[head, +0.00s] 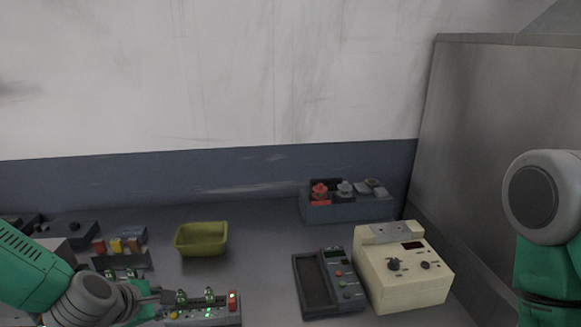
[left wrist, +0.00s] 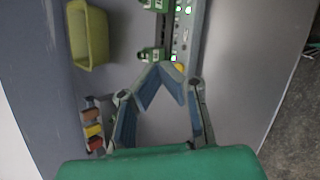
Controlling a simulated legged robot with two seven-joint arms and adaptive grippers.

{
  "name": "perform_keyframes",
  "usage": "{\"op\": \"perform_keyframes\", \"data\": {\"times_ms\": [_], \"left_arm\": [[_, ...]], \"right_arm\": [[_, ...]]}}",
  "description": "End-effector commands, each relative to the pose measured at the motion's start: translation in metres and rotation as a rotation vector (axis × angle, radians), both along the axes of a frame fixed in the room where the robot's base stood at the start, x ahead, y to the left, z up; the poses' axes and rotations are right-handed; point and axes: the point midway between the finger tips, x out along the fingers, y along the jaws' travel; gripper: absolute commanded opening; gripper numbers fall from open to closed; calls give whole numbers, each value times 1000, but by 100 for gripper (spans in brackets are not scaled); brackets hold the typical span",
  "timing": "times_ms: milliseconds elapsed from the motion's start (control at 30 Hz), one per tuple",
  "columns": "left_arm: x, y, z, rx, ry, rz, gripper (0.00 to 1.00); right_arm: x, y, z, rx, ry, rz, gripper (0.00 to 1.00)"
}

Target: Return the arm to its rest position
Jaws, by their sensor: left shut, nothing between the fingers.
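My left arm comes in from the lower left in the head view. Its gripper (head: 158,297) is low over the table, beside a grey panel (head: 205,314) with small lights and green-topped parts. In the left wrist view the gripper (left wrist: 163,68) has its fingertips together with nothing between them. The tips appear close to a green part (left wrist: 152,54) by the panel (left wrist: 183,40); I cannot tell if they touch. My right arm shows at the right edge of the head view, but its gripper is out of view.
A yellow-green bin (head: 202,240) stands behind the panel, empty as far as I see. A dark device (head: 329,284) and a beige box (head: 404,273) with knobs stand to the right. Table between is clear.

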Motion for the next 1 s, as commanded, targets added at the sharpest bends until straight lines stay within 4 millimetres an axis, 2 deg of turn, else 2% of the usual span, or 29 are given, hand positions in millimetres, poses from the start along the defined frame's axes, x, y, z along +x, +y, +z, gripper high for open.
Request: {"op": "perform_keyframes", "data": {"times_ms": [100,200,300,500,633,667,700,1000], "left_arm": [[-54,-22,-49,214,95,-304,0],[-109,-32,-86,401,171,-623,0],[-162,-35,-112,543,230,-930,0],[-253,-25,-140,725,298,-1499,0],[-300,-14,-146,787,315,-1834,0],[-306,-12,-149,796,312,-1890,0],[-299,-14,-164,802,304,-1865,0],[-287,-19,-232,835,282,-1878,0]], "right_arm": [[0,0,0,0,0,0,40],[0,0,0,0,0,0,40],[0,0,0,0,0,0,40],[0,0,0,0,0,0,40],[0,0,0,0,0,0,40],[0,0,-3,0,0,0,40],[1,0,-18,0,-2,0,40],[0,0,-89,0,0,0,40]]}}
